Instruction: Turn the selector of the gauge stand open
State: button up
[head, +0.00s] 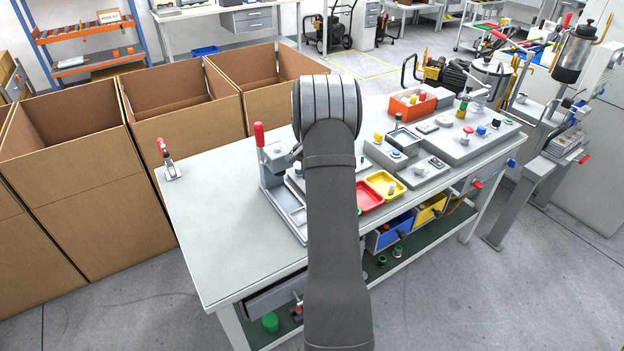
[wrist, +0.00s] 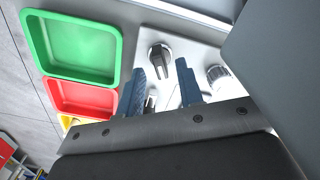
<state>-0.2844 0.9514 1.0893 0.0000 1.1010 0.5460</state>
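In the wrist view, a pale panel (wrist: 200,52), apparently part of the gauge stand, carries a dark selector-like lever knob (wrist: 159,60) on a round silver base. My gripper (wrist: 161,68) is open, its two blue fingers apart and pointing toward that knob. I cannot tell whether the fingers touch it or how far above the panel they are. A small dark and silver part (wrist: 151,100) shows between the fingers, partly hidden by my gripper. A round silver knob (wrist: 217,76) is right of the fingers. In the head view, my arm hides the gripper and most of this panel.
The wrist view shows a green tray (wrist: 122,55) and a red tray (wrist: 55,98) left of the panel. In the head view, the grey bench (head: 215,225) has free room at left. A red-handled clamp (head: 260,136) stands close left of my arm; a yellow tray (head: 399,192) is right.

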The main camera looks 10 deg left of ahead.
jog(key=shift+f, duration=0.9)
jog(key=shift+c, duration=0.2)
grip_shut()
